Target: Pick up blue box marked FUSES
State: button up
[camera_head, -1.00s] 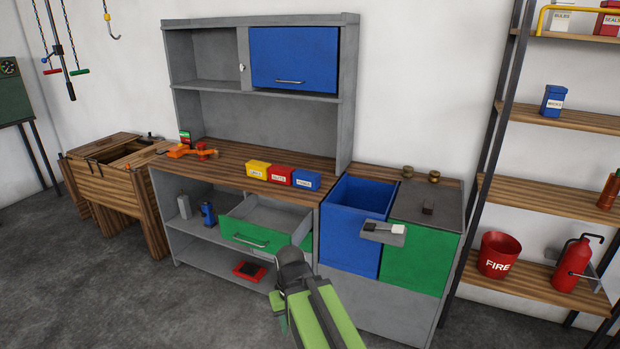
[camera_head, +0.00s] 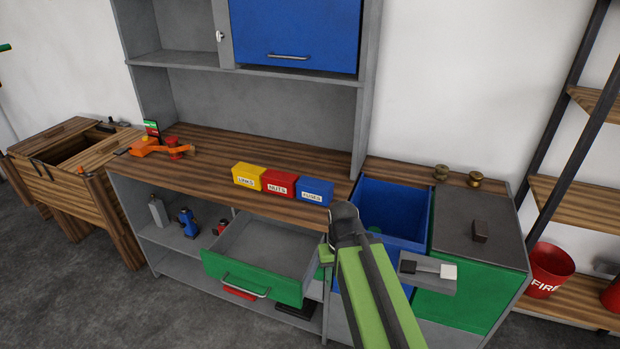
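The blue box marked FUSES (camera_head: 316,191) stands on the wooden worktop (camera_head: 215,170), at the right end of a row of three boxes near the front edge. It is next to the red NUTS box (camera_head: 280,184), and the yellow box (camera_head: 249,176) is at the left end. My green and dark arm rises from the bottom of the view. Its dark joint is just right of and below the blue box, apart from it as far as I can tell.
A green-fronted drawer (camera_head: 247,276) stands open below the boxes. An orange tool (camera_head: 160,148) lies on the worktop's left. The worktop behind the boxes is clear.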

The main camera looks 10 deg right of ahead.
aim_at(312, 190)
jog(key=u, duration=0.6)
jog(key=i, duration=1.25)
jog(key=u, duration=0.85)
